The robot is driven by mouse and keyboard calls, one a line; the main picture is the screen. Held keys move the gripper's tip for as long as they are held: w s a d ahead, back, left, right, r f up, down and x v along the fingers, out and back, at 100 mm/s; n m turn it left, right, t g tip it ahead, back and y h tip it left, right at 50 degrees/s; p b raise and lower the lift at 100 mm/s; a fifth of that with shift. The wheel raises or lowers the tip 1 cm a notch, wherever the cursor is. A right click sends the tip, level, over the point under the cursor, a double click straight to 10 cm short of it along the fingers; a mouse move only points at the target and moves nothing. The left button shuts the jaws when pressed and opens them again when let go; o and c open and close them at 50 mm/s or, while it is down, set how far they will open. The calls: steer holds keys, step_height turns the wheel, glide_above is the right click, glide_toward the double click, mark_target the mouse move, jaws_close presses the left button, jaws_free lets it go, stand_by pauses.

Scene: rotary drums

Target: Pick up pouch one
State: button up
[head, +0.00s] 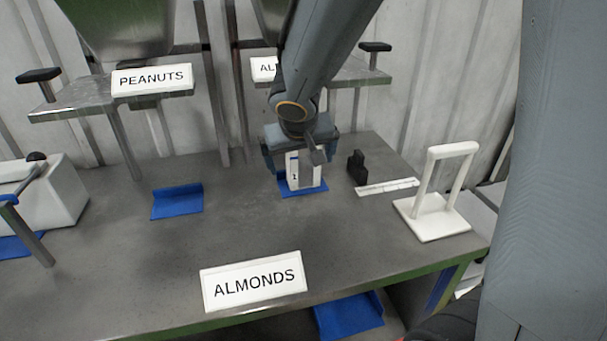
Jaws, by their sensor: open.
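Pouch one (304,176) is a small white pouch marked "1". It stands upright at a blue holder (308,191) on the grey table, below the partly hidden sign. My gripper (298,165) is open and comes down over the pouch from above, with a finger to each side of its upper part. The top of the pouch is hidden by my gripper. Whether the fingers touch the pouch I cannot tell.
The grey table (200,245) holds an empty blue holder (177,202) to the left. A black block (356,168), a white strip (388,187) and a white frame stand (433,222) are to the right. An "ALMONDS" sign (254,281) stands at the front edge. Peanuts shelf (110,100) overhangs behind.

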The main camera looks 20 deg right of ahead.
mark_target(303, 152)
steer(key=w+p, duration=0.1)
steer(key=w, duration=0.1)
steer(key=w+d+p, duration=0.1)
steer(key=w, duration=0.1)
steer(key=w+d+p, duration=0.1)
steer(key=w, duration=0.1)
steer(key=shift+w+d, duration=0.1)
steer(key=shift+w, duration=0.3)
steer(key=w, duration=0.1)
steer(key=w+f, duration=0.1)
steer(key=w+d+f+p, duration=0.1)
steer(key=w, duration=0.1)
steer(key=shift+d+f, duration=0.1)
steer(key=shift+f, duration=0.15)
steer(key=c, duration=2)
steer(key=shift+c, duration=0.2)
